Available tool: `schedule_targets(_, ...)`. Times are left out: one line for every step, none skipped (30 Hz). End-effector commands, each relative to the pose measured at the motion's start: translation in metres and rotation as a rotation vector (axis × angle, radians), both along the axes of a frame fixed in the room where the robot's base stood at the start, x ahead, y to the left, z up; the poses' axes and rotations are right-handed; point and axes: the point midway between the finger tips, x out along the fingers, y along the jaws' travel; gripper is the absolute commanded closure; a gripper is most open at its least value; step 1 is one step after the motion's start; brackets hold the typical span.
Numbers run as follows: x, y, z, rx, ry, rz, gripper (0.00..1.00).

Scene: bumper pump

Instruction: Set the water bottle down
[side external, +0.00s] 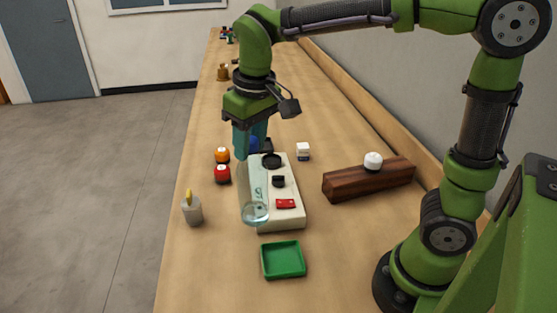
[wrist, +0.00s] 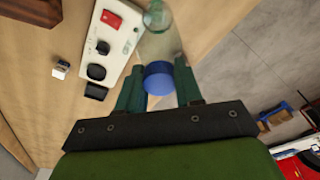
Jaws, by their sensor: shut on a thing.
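The water bottle (side external: 254,188) is clear with a blue cap and hangs roughly upright from my gripper (side external: 252,148). In the wrist view, the clear bottle (wrist: 160,42) extends away beyond its blue cap (wrist: 158,78). My gripper (wrist: 159,88) is shut on the bottle near the cap, with a teal finger on either side. In the side view, the bottle overlaps the left edge of the pale control panel (side external: 291,218). I cannot tell whether its base touches the table (side external: 203,262).
A green tray (side external: 283,261) lies in front of the panel. An orange item (side external: 222,155), a red item (side external: 222,174) and a grey container (side external: 193,211) stand left. A white cube (side external: 303,152) and wooden block (side external: 345,187) stand right. The front-left table is clear.

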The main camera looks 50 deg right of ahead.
Motion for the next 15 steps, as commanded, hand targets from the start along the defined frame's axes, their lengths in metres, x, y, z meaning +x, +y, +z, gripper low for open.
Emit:
schedule_targets(0.02, -0.003, 0.005, 0.0, -0.001, -0.002, 1.0)
schedule_targets(0.03, -0.005, 0.007, 0.0, -0.001, 0.0, 1.0)
schedule_targets(0.044, -0.008, 0.01, 0.0, -0.001, 0.003, 1.0)
schedule_targets(0.054, -0.01, 0.012, -0.001, 0.0, 0.004, 1.0)
schedule_targets(0.064, -0.013, 0.013, -0.001, 0.0, 0.007, 1.0)
schedule_targets(0.077, -0.017, 0.015, 0.0, 0.001, 0.009, 1.0)
schedule_targets(0.087, -0.02, 0.016, 0.001, 0.001, 0.01, 1.0)
schedule_targets(0.096, -0.023, 0.017, 0.0, 0.001, 0.012, 1.0)
schedule_targets(0.107, -0.027, 0.017, 0.0, 0.001, 0.015, 1.0)
schedule_targets(0.115, -0.03, 0.017, 0.0, 0.0, 0.016, 1.0)
schedule_targets(0.122, -0.033, 0.018, -0.001, -0.002, 0.019, 1.0)
schedule_targets(0.13, -0.037, 0.018, 0.0, -0.001, 0.02, 1.0)
schedule_targets(0.136, -0.04, 0.017, 0.0, -0.002, 0.021, 1.0)
schedule_targets(0.142, -0.043, 0.017, 0.001, -0.003, 0.022, 1.0)
schedule_targets(0.148, -0.046, 0.017, 0.0, -0.004, 0.024, 1.0)
